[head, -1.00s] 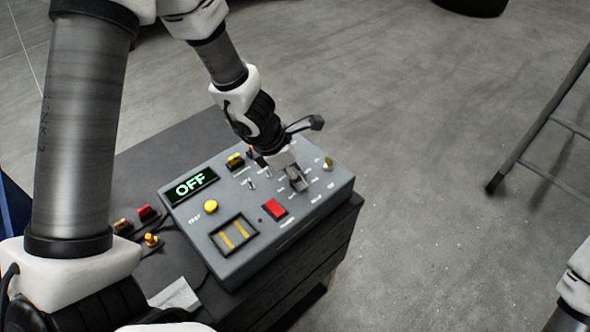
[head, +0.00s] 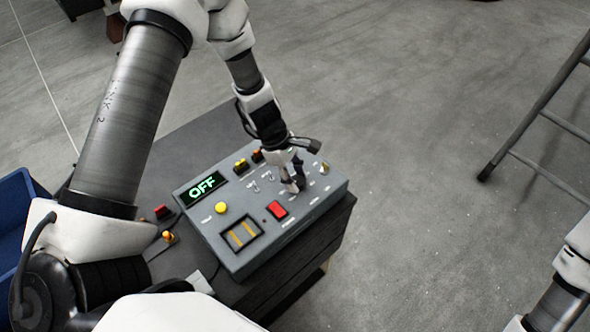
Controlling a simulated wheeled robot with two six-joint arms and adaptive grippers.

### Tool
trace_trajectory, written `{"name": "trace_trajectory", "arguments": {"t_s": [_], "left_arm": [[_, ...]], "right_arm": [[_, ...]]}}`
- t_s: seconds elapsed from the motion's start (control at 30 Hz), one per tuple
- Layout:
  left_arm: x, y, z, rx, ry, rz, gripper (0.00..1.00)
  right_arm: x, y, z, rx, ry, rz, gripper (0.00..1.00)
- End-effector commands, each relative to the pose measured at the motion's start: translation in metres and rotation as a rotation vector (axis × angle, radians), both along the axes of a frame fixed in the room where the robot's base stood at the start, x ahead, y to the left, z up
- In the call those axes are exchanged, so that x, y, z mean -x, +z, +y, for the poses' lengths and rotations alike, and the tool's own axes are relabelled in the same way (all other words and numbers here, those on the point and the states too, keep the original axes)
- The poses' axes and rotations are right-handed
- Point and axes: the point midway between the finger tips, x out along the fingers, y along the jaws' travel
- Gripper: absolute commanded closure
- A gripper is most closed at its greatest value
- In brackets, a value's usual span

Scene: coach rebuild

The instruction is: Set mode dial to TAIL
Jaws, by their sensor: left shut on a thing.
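A grey control box (head: 292,233) sits on a dark cabinet, and its lit display (head: 208,187) reads OFF in green. My left gripper (head: 294,186) points down onto the right half of the panel, its fingers shut on the mode dial. The fingers mostly hide the dial, so its pointer position cannot be read. My right arm shows only in part at the lower right edge, and its gripper is out of the picture.
The panel also bears a yellow button (head: 221,208), a red switch (head: 276,210), a yellow-striped window (head: 241,235) and small toggles close to my left gripper. A blue bin (head: 12,215) stands at left, a ladder (head: 535,115) at right. Floor between is open.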

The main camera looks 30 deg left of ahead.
Motion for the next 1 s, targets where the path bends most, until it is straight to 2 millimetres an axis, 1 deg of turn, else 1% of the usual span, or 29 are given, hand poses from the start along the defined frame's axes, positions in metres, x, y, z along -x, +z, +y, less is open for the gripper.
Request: {"name": "trace_trajectory", "arguments": {"t_s": [0.03, 0.2, 0.67, 0.7, 0.73, 0.77, 1.0], "left_arm": [[0.0026, 0.0003, -0.0008, 0.001, -0.02, 0.007, 0.95], [0.0024, -0.0011, -0.001, 0.002, -0.067, 0.007, 0.95], [0.0024, -0.0021, -0.001, 0.002, -0.083, 0.007, 0.95], [0.0024, -0.0021, -0.001, 0.002, -0.083, 0.007, 0.53], [0.0023, -0.002, -0.001, 0.002, -0.083, 0.007, 0.43], [0.002, -0.0018, -0.0009, 0.001, -0.083, 0.006, 0.35], [0.0006, -0.0009, -0.0005, 0.001, -0.081, 0.002, 0.35]], "right_arm": [[0.0, 0.0039, 0.0, 0.0, 0.0, 0.0, 0.44], [0.0001, 0.0074, 0.0, 0.0, 0.0, 0.0, 0.44], [0.0, 0.0079, 0.0001, 0.0, 0.0, 0.0, 0.44], [0.0, 0.0079, 0.0001, 0.0, 0.0, 0.0, 0.44], [0.0, 0.0079, 0.0001, 0.0, 0.0, 0.0, 0.44], [0.0, 0.0079, 0.0001, 0.0, 0.0, 0.0, 0.44], [0.0, 0.0082, 0.0, 0.0, 0.0, 0.0, 0.44]]}}
